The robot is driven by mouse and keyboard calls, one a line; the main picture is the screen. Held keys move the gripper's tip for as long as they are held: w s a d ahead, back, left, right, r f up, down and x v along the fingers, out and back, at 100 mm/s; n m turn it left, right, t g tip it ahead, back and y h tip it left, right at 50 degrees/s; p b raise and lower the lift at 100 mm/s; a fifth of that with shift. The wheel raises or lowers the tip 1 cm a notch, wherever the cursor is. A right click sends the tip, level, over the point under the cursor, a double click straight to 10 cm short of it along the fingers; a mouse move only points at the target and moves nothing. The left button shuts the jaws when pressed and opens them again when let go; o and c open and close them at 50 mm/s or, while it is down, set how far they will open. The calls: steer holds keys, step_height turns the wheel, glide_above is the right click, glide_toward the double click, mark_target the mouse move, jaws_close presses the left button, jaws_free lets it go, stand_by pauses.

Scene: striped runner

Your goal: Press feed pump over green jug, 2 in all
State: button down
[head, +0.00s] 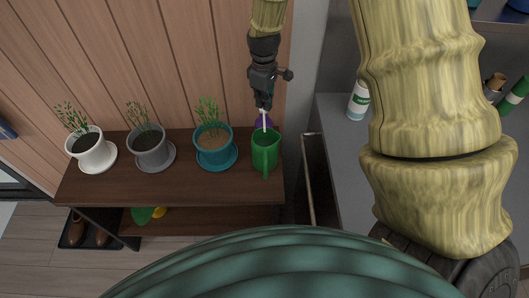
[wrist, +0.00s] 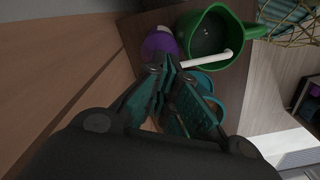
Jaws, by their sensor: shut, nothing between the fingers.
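The feed pump (head: 264,123) is a purple bottle with a white spout, at the right end of the dark wooden bench, mostly hidden behind my gripper and the jug. In the wrist view the purple body (wrist: 159,43) stands beside the green jug, and its white spout (wrist: 208,60) reaches across the jug's rim. The green jug (head: 265,154) stands upright in front of the pump; its open mouth also shows in the wrist view (wrist: 187,30). My gripper (head: 264,107) points down over the pump, shut and empty, its fingertips (wrist: 168,62) close to the pump head. I cannot tell whether they touch.
White (head: 91,150), grey (head: 151,148) and teal (head: 215,146) potted plants stand on saucers along the bench (head: 180,187), left of the jug. A wooden wall rises behind. A grey counter (head: 335,150) with a white-green bottle (head: 358,101) is to the right.

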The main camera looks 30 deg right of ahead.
steer(key=shift+f, duration=0.45)
steer(key=shift+r, duration=0.15)
steer(key=shift+r+p, duration=1.45)
steer(key=shift+r, duration=0.15)
steer(key=shift+f+b, duration=0.65)
steer(key=shift+f, duration=1.1)
steer(key=shift+r, duration=0.1)
steer(key=shift+r+p, duration=1.5)
steer(key=shift+r, duration=0.15)
steer(key=shift+r, duration=0.1)
